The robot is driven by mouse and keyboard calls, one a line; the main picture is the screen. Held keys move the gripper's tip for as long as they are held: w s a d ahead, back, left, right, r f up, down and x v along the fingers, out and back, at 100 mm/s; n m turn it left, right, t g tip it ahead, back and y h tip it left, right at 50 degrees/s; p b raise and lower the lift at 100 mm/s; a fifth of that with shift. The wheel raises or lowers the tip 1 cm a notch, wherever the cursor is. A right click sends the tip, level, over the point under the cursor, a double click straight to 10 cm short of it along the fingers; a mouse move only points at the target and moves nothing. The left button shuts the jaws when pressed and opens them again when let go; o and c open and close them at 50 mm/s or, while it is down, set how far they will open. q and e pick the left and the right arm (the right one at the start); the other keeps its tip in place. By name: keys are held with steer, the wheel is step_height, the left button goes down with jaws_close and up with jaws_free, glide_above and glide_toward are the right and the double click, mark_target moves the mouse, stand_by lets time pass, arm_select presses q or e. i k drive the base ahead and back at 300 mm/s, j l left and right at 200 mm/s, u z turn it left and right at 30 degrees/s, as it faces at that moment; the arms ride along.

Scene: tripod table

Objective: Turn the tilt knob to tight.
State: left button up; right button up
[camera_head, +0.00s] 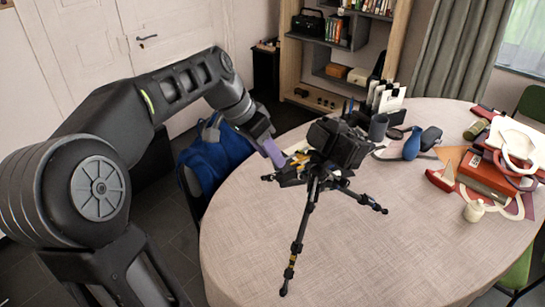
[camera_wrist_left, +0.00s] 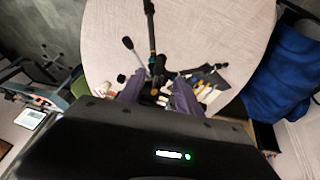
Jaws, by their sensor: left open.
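A black tripod (camera_head: 309,212) stands on the round table (camera_head: 240,235) with its legs spread, bearing a dark camera (camera_head: 346,143). The tripod also shows in the left wrist view (camera_wrist_left: 152,38). My left gripper (camera_head: 275,166) is open at the left side of the tripod head, just below the camera. In the left wrist view its two purple-grey fingers (camera_wrist_left: 158,93) stand apart, with dark parts of the tripod head between or just beyond them. I cannot pick out the tilt knob among these small dark parts, nor tell whether a finger touches it.
A blue bag (camera_head: 215,152) hangs at the left edge. The front tabletop is clear.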

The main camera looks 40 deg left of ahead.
mark_target(343, 182)
steer(key=k+j, duration=0.8)
steer(key=k, duration=0.05)
